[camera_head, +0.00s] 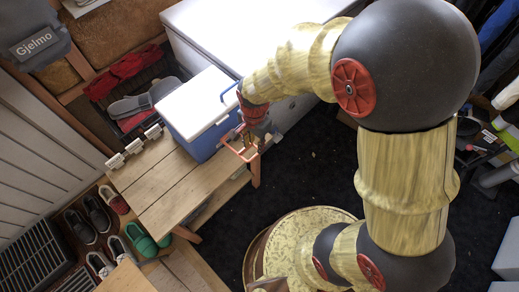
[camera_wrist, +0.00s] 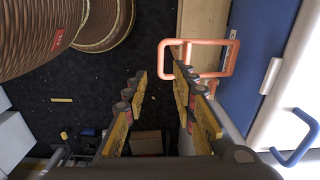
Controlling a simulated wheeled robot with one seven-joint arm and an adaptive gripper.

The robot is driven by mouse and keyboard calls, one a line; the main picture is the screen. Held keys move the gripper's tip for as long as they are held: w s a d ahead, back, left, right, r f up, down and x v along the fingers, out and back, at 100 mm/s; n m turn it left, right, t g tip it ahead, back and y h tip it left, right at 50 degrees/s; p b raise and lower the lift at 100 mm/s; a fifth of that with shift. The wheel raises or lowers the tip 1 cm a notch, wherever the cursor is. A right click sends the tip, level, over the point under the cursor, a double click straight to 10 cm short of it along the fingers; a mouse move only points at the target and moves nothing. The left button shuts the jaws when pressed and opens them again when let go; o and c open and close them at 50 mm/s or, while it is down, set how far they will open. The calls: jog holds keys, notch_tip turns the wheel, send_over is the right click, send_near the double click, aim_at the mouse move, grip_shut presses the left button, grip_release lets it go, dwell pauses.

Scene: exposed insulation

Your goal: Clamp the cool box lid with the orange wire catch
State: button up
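The cool box (camera_head: 190,122) is blue with a white lid (camera_head: 195,98) and stands on a wooden bench. The lid lies on the box and looks shut. The orange wire catch (camera_head: 234,150) sticks out from the box's front side; in the wrist view it is a rounded loop (camera_wrist: 222,74) beside the blue wall (camera_wrist: 250,45). A blue wire loop (camera_wrist: 297,150) is at the lid's side. My gripper (camera_wrist: 160,72) is open, its fingers well apart. The catch's outer end reaches across the right fingertip into the gap; whether they touch I cannot tell.
The wooden bench (camera_head: 165,185) has free room in front of the box. A large white chest (camera_head: 225,40) stands behind. Shoes (camera_head: 98,214) are at the lower left.

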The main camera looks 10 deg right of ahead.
aim_at(255, 156)
jog(key=shift+f+m, duration=0.2)
jog(key=shift+m, duration=0.2)
notch_tip(255, 156, down, 7)
jog(key=b, duration=0.3)
jog(key=shift+a+f, duration=0.1)
jog(key=shift+f, duration=0.1)
jog(key=shift+c, duration=0.7)
grip_shut()
